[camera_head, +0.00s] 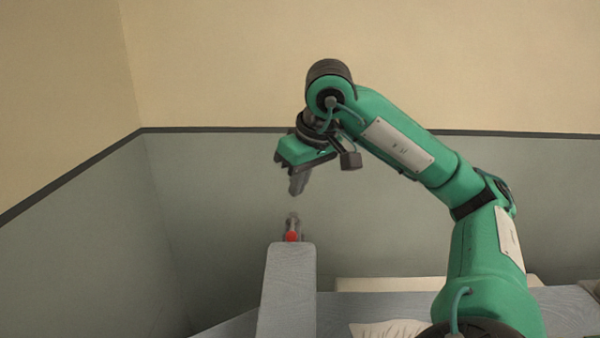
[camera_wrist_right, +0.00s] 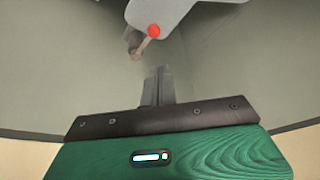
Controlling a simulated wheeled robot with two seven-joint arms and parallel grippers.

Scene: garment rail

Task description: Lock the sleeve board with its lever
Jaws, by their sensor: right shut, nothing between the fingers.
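The sleeve board (camera_head: 287,290) is a long, narrow grey padded board in the lower middle of the head view. At its far end is the lever with a red knob (camera_head: 291,236) and a small grey metal part. My right gripper (camera_head: 297,186) is shut and empty, pointing down above the lever and apart from it. In the right wrist view the gripper fingers (camera_wrist_right: 158,86) are together, with the red knob (camera_wrist_right: 154,31), the metal lever part and the board's end (camera_wrist_right: 190,12) beyond them. My left gripper is not in view.
A grey-blue surface (camera_head: 565,308) extends to the lower right, with a white crumpled cloth (camera_head: 390,329) on it. A pale flat thing (camera_head: 390,284) lies behind. The walls are grey below and beige above. The space around the gripper is clear.

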